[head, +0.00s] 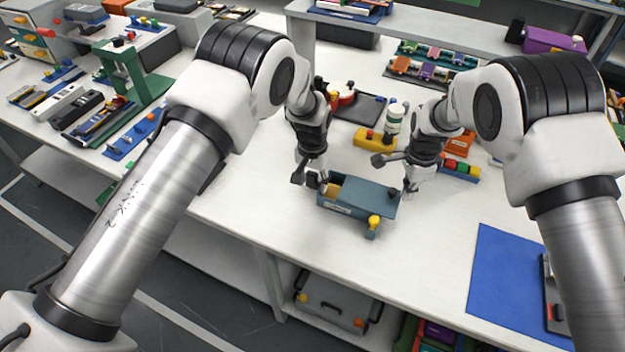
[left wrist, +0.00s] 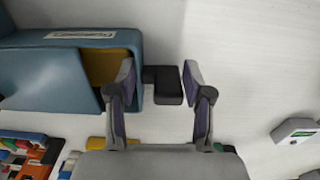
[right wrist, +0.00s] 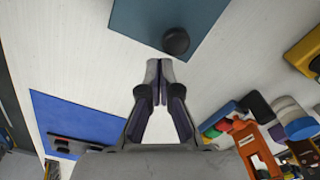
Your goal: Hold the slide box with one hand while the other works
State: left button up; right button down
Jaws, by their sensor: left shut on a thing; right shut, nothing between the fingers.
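The slide box (head: 358,197) is a teal case on the white table, with a yellow inner part (left wrist: 108,66) showing at its open left end. A black block (left wrist: 165,86) juts out from that end. My left gripper (head: 312,181) is at this end; in the left wrist view its fingers (left wrist: 158,78) stand either side of the black block, shut on it. My right gripper (head: 409,188) is shut and empty by the box's right end. In the right wrist view its fingertips (right wrist: 160,64) are close to a dark round knob (right wrist: 176,41) at the teal box's corner.
A yellow knob (head: 374,221) stands at the box's front right. Behind the box are a yellow block (head: 367,138) and a dark tray (head: 362,109). A blue mat (head: 510,275) lies at the right. The table in front of the box is clear.

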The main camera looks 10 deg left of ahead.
dwell(0.5)
notch_tip(320, 180, up, 6)
jog(key=d, duration=0.1)
jog(key=shift+s+d, duration=0.15)
jog(key=shift+d, duration=0.1)
dwell(0.4)
jog(key=f, duration=0.2)
jog(key=a+f, duration=0.1)
jog(key=f, duration=0.3)
jog(key=shift+a, duration=0.25)
dwell(0.4)
dwell(1.1)
notch_tip(320, 180, up, 6)
jog(key=d, duration=0.1)
jog(key=shift+d, duration=0.25)
